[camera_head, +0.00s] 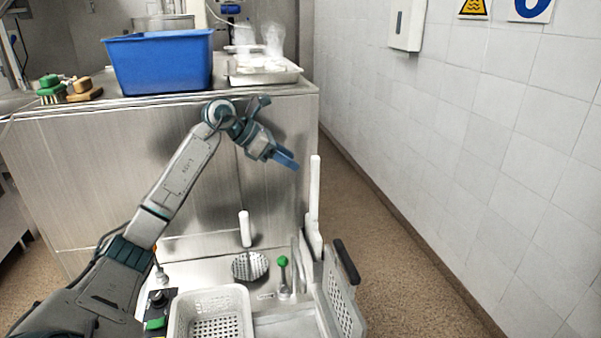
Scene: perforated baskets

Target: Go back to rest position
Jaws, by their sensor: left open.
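My left arm comes in from the lower left and bends over at its elbow. My left gripper (286,160) hangs in the air in front of the metal counter, above the tray area of my base. It is open, and I see nothing between its fingers. My right gripper does not show in the head view.
A blue bin (160,62), a metal tray (262,75) with clear containers, and brushes (52,90) stand on the metal counter (140,140). Below are a white perforated basket (212,318), a skimmer (250,265) and a dark-handled basket (340,290). A tiled wall (480,130) stands right, beyond free floor.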

